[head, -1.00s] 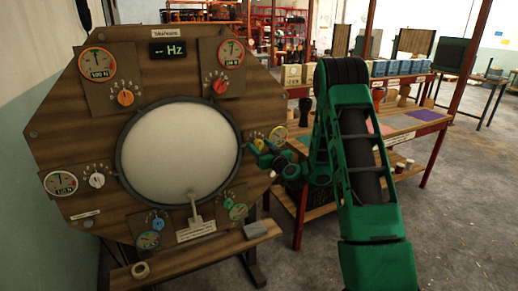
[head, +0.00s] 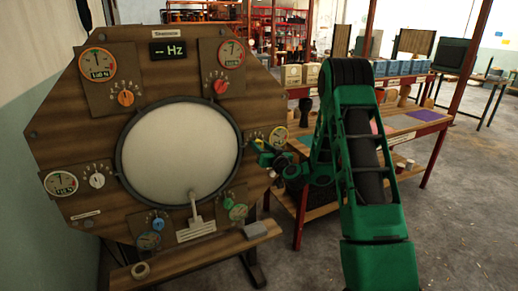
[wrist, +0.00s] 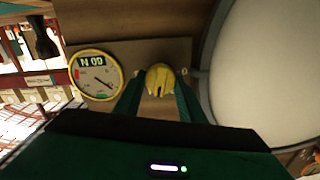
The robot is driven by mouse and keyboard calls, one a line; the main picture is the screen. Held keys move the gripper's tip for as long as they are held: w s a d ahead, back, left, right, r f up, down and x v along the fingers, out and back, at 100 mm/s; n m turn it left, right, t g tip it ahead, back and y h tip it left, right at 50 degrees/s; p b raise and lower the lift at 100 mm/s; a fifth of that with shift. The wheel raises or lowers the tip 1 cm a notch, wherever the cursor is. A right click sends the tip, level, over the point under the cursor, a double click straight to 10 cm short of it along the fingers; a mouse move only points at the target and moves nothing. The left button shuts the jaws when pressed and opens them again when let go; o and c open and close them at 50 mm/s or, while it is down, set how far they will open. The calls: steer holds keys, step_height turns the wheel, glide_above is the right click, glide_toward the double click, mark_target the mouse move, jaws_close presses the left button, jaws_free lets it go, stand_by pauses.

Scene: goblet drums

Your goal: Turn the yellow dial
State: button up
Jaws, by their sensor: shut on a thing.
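The yellow dial (wrist: 160,79) is a round knob on a wooden plate, in the upper middle of the wrist view. My gripper (wrist: 158,88) has one green finger on each side of it and is shut on it. In the head view my gripper (head: 262,152) is at the right side of the octagonal wooden panel (head: 75,125) and hides most of the dial. A yellow-rimmed gauge (wrist: 96,75) sits beside the dial; it also shows in the head view (head: 278,136). Its needle points to the lower right in the wrist view.
A large pale drum skin (head: 180,152) fills the panel's middle. Orange (head: 125,98), red (head: 220,86), white (head: 97,181), blue (head: 158,225) and green (head: 229,204) dials surround it. A wooden workbench (head: 405,127) stands to the right, behind my arm.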

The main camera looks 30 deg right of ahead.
steer(key=shift+f+m, duration=0.15)
steer(key=shift+m, duration=1.45)
steer(key=o, duration=1)
steer(key=shift+s, duration=0.1)
steer(key=s, duration=1)
steer(key=shift+s, duration=0.2)
